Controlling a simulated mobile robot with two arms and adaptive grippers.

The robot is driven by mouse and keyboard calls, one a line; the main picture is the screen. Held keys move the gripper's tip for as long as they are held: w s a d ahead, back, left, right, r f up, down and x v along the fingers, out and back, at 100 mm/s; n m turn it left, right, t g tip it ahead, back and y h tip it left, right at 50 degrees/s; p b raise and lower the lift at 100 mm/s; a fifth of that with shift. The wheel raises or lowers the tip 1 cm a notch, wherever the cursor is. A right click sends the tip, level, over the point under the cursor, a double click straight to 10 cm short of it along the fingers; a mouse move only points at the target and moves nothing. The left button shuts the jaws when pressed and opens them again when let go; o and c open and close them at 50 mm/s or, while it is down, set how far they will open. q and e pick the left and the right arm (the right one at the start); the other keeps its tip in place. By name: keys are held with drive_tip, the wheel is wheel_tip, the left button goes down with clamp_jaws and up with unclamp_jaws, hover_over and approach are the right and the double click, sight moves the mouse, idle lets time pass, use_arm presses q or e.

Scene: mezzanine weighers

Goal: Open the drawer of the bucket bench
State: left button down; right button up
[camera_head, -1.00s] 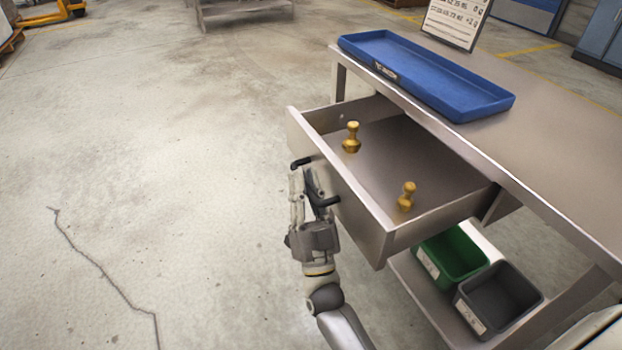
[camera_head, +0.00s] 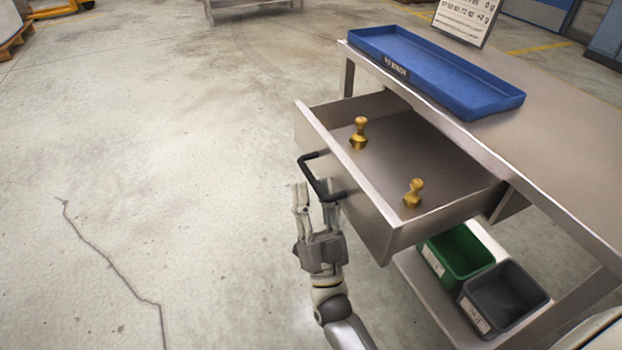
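The bucket bench (camera_head: 575,165) is a grey metal table on the right. Its drawer (camera_head: 345,178) stands pulled well out toward the left. Two brass weights, one farther back (camera_head: 359,134) and one nearer (camera_head: 413,193), stand inside the drawer. The black bar handle (camera_head: 316,180) on the drawer front is in plain view. My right gripper (camera_head: 315,192) is just in front of the handle, its two fingers spread apart with nothing held between them. Whether a fingertip still touches the handle I cannot tell. My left gripper is not in view.
A blue tray (camera_head: 512,103) and a sign board (camera_head: 465,20) are on the bench top. A green bucket (camera_head: 460,253) and a dark grey bucket (camera_head: 505,297) sit on the lower shelf. The concrete floor on the left is clear.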

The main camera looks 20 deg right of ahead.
drive_tip(key=v, duration=0.9)
drive_tip(key=shift+w, duration=0.1)
